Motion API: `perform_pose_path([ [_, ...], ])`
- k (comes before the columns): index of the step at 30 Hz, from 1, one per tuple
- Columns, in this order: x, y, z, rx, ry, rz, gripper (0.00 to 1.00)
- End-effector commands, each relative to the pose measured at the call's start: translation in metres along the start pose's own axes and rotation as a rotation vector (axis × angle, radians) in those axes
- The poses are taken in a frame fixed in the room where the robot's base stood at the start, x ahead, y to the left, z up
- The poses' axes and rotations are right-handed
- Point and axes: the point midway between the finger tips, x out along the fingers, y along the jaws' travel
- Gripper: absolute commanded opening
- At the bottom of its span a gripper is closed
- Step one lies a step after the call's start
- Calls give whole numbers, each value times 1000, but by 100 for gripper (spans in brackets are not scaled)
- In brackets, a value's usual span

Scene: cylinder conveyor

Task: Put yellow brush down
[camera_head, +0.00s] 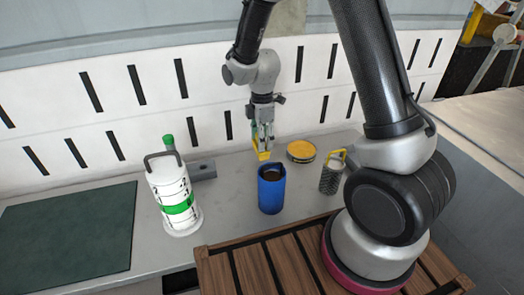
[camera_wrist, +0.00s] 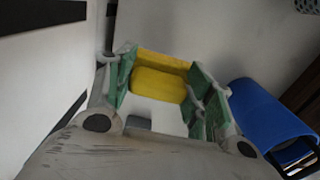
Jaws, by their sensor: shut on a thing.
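A yellow brush (camera_head: 262,155) is in my gripper (camera_head: 262,142), above the grey counter and just behind the blue cup. In the wrist view, the yellow brush (camera_wrist: 160,80) sits between the green-padded fingers of my gripper (camera_wrist: 168,95). A white part lies below the yellow part between the fingers. My gripper is shut on the brush. I cannot tell whether its lower end touches the counter.
A blue cup (camera_head: 271,190) stands in front of my gripper. A yellow-rimmed round tin (camera_head: 301,151) and a grater (camera_head: 331,176) are to the right. A white canister (camera_head: 173,198) and green mat (camera_head: 70,238) are left.

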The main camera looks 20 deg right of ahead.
Motion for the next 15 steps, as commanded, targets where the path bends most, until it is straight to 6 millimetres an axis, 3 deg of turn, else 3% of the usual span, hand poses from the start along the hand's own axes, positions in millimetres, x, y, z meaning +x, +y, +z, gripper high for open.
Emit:
perform_pose_path([
  [10,41,0,0,2,-1,-2,31],
  [15,44,0,0,2,0,1,31],
])
